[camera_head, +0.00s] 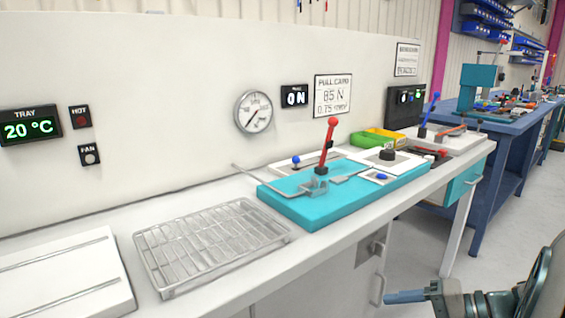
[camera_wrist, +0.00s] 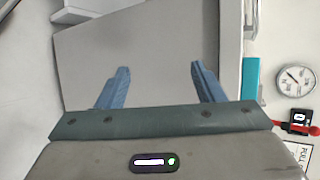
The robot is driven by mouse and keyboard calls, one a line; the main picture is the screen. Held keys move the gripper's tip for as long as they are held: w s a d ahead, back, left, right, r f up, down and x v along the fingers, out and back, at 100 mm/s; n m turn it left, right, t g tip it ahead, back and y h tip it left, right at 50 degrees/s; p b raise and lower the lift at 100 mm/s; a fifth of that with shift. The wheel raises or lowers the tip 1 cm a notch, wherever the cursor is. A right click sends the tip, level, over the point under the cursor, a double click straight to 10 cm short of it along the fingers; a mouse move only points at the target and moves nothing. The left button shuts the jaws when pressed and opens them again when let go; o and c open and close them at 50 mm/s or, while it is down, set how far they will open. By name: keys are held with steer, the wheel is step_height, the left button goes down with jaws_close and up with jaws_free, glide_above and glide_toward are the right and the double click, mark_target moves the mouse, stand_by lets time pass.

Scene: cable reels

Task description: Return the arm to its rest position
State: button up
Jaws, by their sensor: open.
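My gripper (camera_head: 408,297) is at the lower right of the head view, in front of the white bench and apart from it. In the wrist view its two blue fingers stand wide apart, with nothing between them (camera_wrist: 160,88). My gripper is open and empty. Part of my arm shows at the lower right corner of the head view.
The white bench (camera_head: 215,286) holds a wire rack (camera_head: 211,243) and a teal fixture (camera_head: 330,207) with a red-knobbed lever (camera_head: 327,147). Cabinet handles (camera_head: 379,289) stick out from its front. A blue workbench (camera_head: 497,150) stands behind right. Clear floor (camera_head: 440,240) lies between.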

steer(key=s+a+r+n+g+h+p, duration=0.3)
steer(key=s+a+r+g+h+p, duration=0.3)
steer(key=r+p, duration=0.4)
step_height(320, 180, up, 13)
steer(key=a+n+t+h+p, duration=0.1)
steer(key=n+t+h+p, duration=0.2)
steer(key=p, duration=1.1)
steer(key=shift+a+n+h, duration=0.15)
steer(key=shift+n+h, duration=0.35)
steer(key=shift+h, duration=0.7)
steer(key=shift+s+f, duration=0.1)
steer(key=shift+f, duration=0.05)
